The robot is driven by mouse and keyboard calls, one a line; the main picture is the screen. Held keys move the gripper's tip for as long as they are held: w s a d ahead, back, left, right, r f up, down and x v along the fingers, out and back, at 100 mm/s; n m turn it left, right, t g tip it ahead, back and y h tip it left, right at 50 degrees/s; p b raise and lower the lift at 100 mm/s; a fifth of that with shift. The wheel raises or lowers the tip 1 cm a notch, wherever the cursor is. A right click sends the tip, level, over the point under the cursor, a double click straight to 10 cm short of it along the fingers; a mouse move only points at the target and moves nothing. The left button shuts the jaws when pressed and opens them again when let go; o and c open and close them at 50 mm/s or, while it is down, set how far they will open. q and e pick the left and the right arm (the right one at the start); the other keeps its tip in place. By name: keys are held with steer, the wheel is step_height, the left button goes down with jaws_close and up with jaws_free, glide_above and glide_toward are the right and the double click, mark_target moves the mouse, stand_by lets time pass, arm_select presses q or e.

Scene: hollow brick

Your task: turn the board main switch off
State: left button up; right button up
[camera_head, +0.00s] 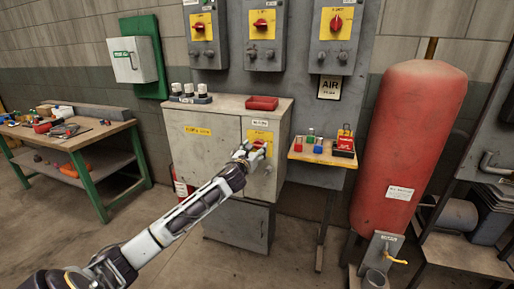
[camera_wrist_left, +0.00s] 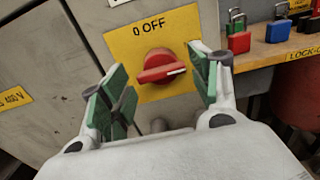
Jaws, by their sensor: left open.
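The board main switch (camera_wrist_left: 160,67) is a red rotary knob on a yellow plate (camera_wrist_left: 184,26) marked "0 OFF" on the front of the grey cabinet (camera_head: 202,147). In the left wrist view its white pointer mark lies near horizontal, toward the right, not at the "0 OFF" text above. My left gripper (camera_wrist_left: 158,92) is open, its green-padded fingers on either side of the knob and apart from it. In the head view the left gripper (camera_head: 247,153) is in front of the plate and covers part of the knob. My right gripper is not seen.
Three more red switches on yellow plates (camera_head: 263,24) are on the wall above. A small shelf (camera_head: 318,156) with coloured padlocks is right of the cabinet, beside a red tank (camera_head: 408,140). A workbench (camera_head: 80,140) stands at left. Open floor lies in front.

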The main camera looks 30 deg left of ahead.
mark_target(258, 145)
arm_select(q)
steer(key=shift+x, duration=1.35)
steer(key=c, duration=0.7)
